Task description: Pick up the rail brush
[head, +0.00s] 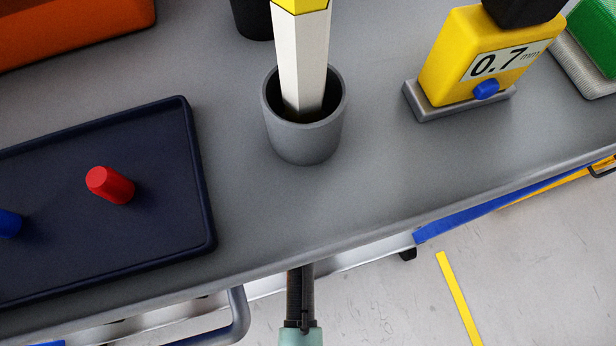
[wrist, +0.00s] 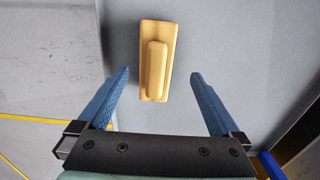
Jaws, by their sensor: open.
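A tan, wood-coloured block with a raised rounded handle along its middle, which looks like the rail brush (wrist: 168,36), lies on a grey surface in the wrist view. Its bristles, if any, are hidden underneath. My gripper (wrist: 160,75) is open, with its two blue fingers spread wide and nothing held. In the wrist view the near end of the brush shows between the fingertips and the rest lies beyond them. I cannot tell the height between fingers and brush. I do not make out this tan block or my fingers in the head view.
In the head view, the grey bench (head: 370,190) carries a dark blue tray (head: 60,220) with red and blue pegs, a grey cup (head: 305,138) holding a white and yellow piece, and a yellow 0.7 mm block (head: 465,55). A green, bristled item (head: 597,35) stands at right.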

